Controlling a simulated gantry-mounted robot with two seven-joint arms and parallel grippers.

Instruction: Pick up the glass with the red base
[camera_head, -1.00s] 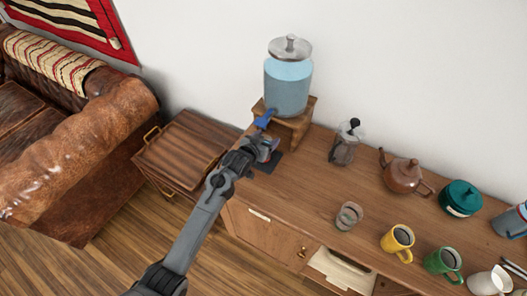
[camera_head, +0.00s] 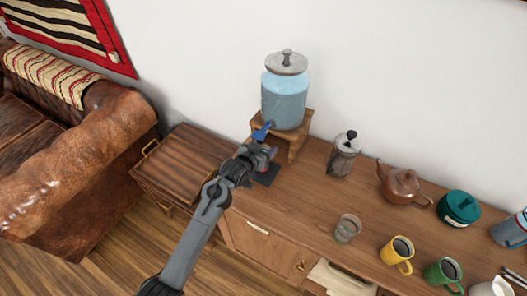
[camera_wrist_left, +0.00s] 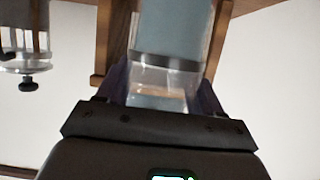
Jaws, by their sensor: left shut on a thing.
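My left gripper (camera_head: 262,155) is shut on a clear glass below the blue spigot (camera_head: 262,131) of the water dispenser. A small reddish patch shows at the held glass (camera_head: 272,153) in the head view, but most of it is hidden by the gripper. In the left wrist view the clear glass (camera_wrist_left: 158,80) stands between the two fingers (camera_wrist_left: 160,98); its base colour is not clear there. A second small glass (camera_head: 347,229) stands alone on the counter. My right gripper is not in view.
The dispenser (camera_head: 285,97) stands on a wooden stand (camera_head: 298,135) above a dark mat (camera_head: 266,176). A moka pot (camera_head: 343,155), brown teapot (camera_head: 401,186), green pot (camera_head: 460,207), yellow mug (camera_head: 397,254) and green mug (camera_head: 443,273) stand to the right on the wooden counter (camera_head: 300,205).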

